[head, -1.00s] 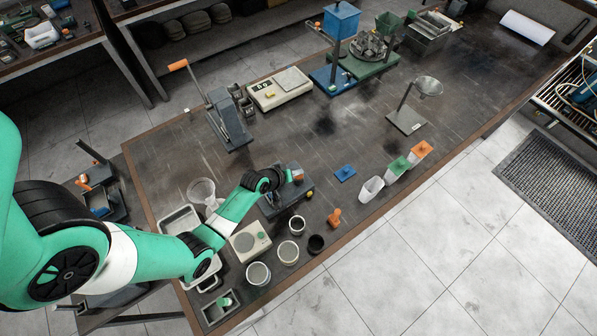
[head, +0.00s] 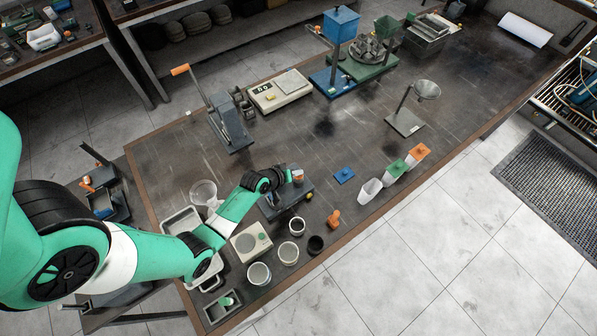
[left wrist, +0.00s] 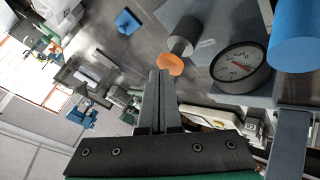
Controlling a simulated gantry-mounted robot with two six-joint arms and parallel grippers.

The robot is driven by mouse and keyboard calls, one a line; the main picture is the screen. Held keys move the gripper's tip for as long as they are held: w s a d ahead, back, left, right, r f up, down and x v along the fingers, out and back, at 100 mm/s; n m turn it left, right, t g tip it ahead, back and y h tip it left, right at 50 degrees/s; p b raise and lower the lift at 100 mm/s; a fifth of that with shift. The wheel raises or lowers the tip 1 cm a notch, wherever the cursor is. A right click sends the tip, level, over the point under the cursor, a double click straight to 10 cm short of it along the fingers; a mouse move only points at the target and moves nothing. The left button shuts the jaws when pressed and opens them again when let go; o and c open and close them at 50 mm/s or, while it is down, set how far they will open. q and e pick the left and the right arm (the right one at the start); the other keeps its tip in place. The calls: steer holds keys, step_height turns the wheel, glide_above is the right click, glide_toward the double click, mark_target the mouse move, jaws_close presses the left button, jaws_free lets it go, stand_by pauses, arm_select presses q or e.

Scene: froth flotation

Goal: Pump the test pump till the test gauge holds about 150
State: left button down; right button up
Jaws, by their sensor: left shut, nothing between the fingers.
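The test gauge (left wrist: 240,68) has a white dial, black rim and red needle; its reading is too small to make out. Beside it in the left wrist view are a blue cylinder (left wrist: 293,38) and a grey rod with a rounded orange end (left wrist: 170,64). I take these as parts of the test pump, whose dark grey base (head: 277,208) shows in the head view. My left gripper (head: 287,176) is over this unit, partly hiding it. In the left wrist view its fingers (left wrist: 160,72) are shut and empty, with the tips close to the orange end; contact cannot be told.
A lever press (head: 229,122) with an orange handle stands behind. A beige scale (head: 251,241) and several cups (head: 259,273) lie in front. An orange item (head: 334,219) and a blue lid (head: 344,175) are to the right. The bench middle is clear.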

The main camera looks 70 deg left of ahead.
arm_select(q)
steer(key=shift+r+p, duration=0.3)
steer(key=shift+r, duration=0.2)
step_height(320, 180, up, 5)
steer(key=p, duration=0.5)
steer(key=shift+r, duration=0.1)
stand_by(0.6)
